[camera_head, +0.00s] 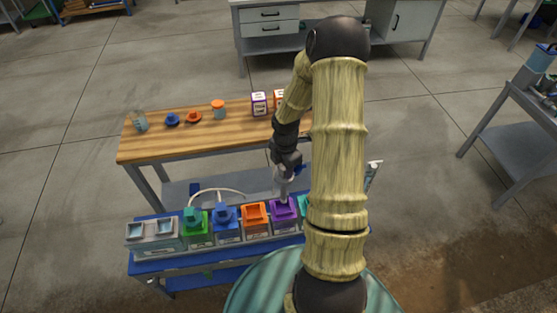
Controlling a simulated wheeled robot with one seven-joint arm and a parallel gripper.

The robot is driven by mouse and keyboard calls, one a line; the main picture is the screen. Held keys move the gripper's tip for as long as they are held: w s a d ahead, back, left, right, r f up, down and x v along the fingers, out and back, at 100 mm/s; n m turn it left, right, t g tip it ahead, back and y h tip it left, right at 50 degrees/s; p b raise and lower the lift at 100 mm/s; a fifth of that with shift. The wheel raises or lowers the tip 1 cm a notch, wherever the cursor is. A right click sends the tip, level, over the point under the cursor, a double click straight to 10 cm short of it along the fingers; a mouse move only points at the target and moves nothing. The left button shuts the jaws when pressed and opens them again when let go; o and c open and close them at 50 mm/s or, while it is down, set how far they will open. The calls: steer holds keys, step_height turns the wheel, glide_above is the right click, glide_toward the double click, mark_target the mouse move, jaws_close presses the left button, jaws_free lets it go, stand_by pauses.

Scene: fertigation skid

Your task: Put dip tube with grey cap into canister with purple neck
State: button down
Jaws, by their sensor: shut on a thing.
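My gripper (285,171) points down over the row of canisters and is shut on the dip tube with grey cap (283,187). The tube is pale grey and roughly upright below the fingers. The canister with purple neck (285,211) stands in the row on the blue bench, directly under the tube. The tube's lower end overlaps the purple neck in this view; I cannot tell whether it is inside the opening or just above it.
Left of the purple canister stand orange (254,214), blue (227,224) and green (196,228) canisters, then a grey two-opening holder (154,236). A teal one is mostly behind my arm. A wooden table (160,146) behind carries caps, a jar and boxes.

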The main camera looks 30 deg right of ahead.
mark_target(283, 199)
steer(key=shift+w, duration=0.2)
steer(key=shift+s+a, duration=0.1)
steer(key=shift+s, duration=0.3)
steer(key=shift+a+f+b, duration=0.25)
steer(key=shift+f+b, duration=0.05)
steer(key=shift+b, duration=0.05)
steer(key=shift+d+f+b, duration=0.1)
steer(key=shift+f+b, duration=0.85)
steer(key=shift+b, duration=0.05)
steer(key=shift+f+b, duration=0.55)
steer(key=shift+f, duration=0.4)
steer(key=shift+w+f+b, duration=0.1)
steer(key=shift+f+b, duration=4.2)
steer(key=shift+f, duration=2.55)
steer(key=c, duration=0.9)
jaws_free()
